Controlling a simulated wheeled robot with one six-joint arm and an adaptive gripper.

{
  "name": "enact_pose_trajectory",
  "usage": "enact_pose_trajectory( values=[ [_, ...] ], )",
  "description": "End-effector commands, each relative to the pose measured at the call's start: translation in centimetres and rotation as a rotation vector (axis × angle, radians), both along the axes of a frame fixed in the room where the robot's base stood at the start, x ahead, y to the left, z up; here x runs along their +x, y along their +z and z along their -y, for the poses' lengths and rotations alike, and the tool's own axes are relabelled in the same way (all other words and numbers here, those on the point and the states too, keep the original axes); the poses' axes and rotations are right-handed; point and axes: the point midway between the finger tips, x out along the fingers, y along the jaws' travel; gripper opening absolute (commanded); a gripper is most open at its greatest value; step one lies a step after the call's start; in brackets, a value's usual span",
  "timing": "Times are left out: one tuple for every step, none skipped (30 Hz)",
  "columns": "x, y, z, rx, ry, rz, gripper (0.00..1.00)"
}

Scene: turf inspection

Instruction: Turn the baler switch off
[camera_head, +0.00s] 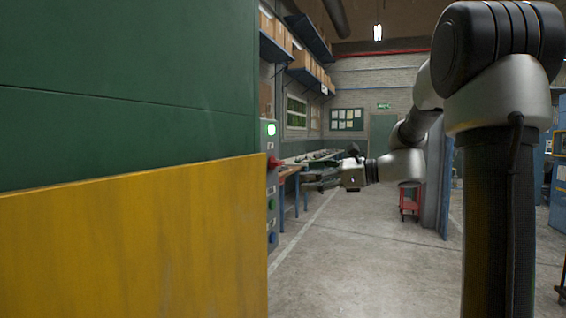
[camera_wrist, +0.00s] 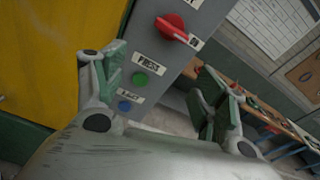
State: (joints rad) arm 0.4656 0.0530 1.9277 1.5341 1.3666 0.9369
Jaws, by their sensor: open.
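The baler's control panel (camera_wrist: 160,62) is a narrow grey box on the side of the green and yellow baler. Its red rotary switch (camera_wrist: 174,27) shows at the top in the wrist view, its handle slanting toward the lower right. The switch also shows edge-on in the head view (camera_head: 273,162). Below it are a green button (camera_wrist: 140,79) and a blue button (camera_wrist: 125,106), each with a label. My gripper (camera_wrist: 165,85) is open and empty, its fingers apart in front of the panel, below the switch. In the head view my gripper (camera_head: 308,180) is right of the panel.
The baler's green and yellow wall (camera_head: 130,240) fills the left of the head view. A workbench (camera_head: 305,165) with blue legs stands behind the panel. A red cart (camera_head: 410,200) stands farther back. The grey floor in the middle is clear.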

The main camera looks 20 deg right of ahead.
Motion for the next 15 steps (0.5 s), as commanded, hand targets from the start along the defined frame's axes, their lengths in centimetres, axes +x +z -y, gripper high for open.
enact_pose_trajectory(
  values=[
    [0.4, 1.9, -0.3, 0.085, -0.008, -0.014, 0.71],
    [0.5, 2.6, -0.5, 0.13, -0.008, -0.03, 0.71],
    [0.5, 3.1, -0.7, 0.175, -0.008, -0.054, 0.71],
    [0.5, 3.2, -0.8, 0.197, -0.006, -0.071, 0.71],
    [0.4, 3.3, -0.9, 0.212, -0.003, -0.088, 0.71],
    [0.4, 3.3, -1.0, 0.224, -0.001, -0.106, 0.71],
    [0.4, 3.3, -1.1, 0.23, 0.0, -0.114, 0.71],
    [0.5, 3.3, -1.3, 0.234, 0.0, -0.121, 0.71],
    [0.8, 3.2, -1.6, 0.236, -0.001, -0.125, 0.71],
    [1.0, 3.2, -1.8, 0.237, -0.001, -0.126, 0.71],
    [1.2, 3.2, -2.2, 0.237, 0.001, -0.127, 0.71],
    [1.6, 3.2, -2.8, 0.237, 0.001, -0.127, 0.71],
    [1.9, 3.2, -3.2, 0.236, 0.001, -0.127, 0.71],
    [2.2, 3.2, -3.7, 0.235, 0.002, -0.126, 0.71],
    [2.6, 3.2, -4.2, 0.234, 0.001, -0.126, 0.71]
  ],
)
